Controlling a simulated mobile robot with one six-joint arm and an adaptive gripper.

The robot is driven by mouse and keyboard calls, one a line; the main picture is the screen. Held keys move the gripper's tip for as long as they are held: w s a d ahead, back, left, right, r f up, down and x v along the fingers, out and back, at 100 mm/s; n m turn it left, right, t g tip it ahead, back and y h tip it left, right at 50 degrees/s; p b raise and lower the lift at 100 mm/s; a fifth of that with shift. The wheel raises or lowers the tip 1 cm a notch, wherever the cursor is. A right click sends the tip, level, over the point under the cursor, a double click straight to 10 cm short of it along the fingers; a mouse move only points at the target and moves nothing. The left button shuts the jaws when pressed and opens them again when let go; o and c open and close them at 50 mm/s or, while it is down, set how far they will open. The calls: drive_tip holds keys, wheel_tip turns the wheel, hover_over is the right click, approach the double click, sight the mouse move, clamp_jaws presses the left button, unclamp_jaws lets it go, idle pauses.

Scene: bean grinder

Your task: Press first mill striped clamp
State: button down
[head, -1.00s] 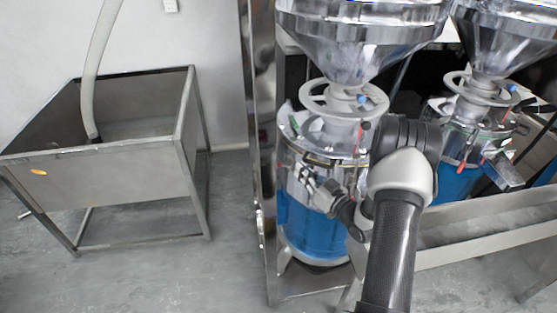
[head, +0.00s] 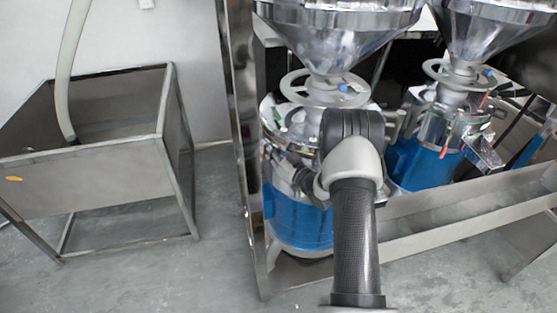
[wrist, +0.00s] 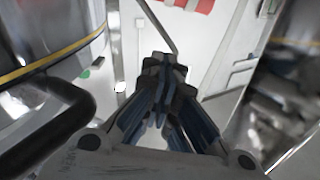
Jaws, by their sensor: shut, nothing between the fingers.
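The first mill is the nearer one, with a blue lower body (head: 297,218), a steel upper drum and a grey handwheel (head: 350,98) under its funnel. My gripper (head: 282,162) is in front of the mill's upper drum, partly hidden by my arm. In the wrist view my gripper (wrist: 165,75) has its dark fingers together with nothing between them. A steel drum with a yellow stripe (wrist: 60,57) curves along the left of that view, apart from the fingertips. I cannot clearly pick out the striped clamp; my arm covers part of the mill's front.
A second blue mill (head: 424,165) with red-tipped levers stands to the right. A long steel trough (head: 440,222) runs in front of it. A steel bin (head: 85,180) stands at the left, with clear floor between.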

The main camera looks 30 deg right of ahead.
drive_tip(key=shift+w+a+f+b, duration=0.15)
drive_tip(key=shift+w+f+b, duration=0.05)
drive_tip(key=shift+f, duration=0.45)
drive_tip(key=shift+w+a+f+b, duration=0.15)
drive_tip(key=shift+w+f, duration=0.05)
drive_tip(key=shift+f, duration=0.4)
drive_tip(key=shift+w+a+f+b, duration=0.15)
drive_tip(key=shift+w+f+b, duration=0.05)
drive_tip(key=shift+f, duration=0.45)
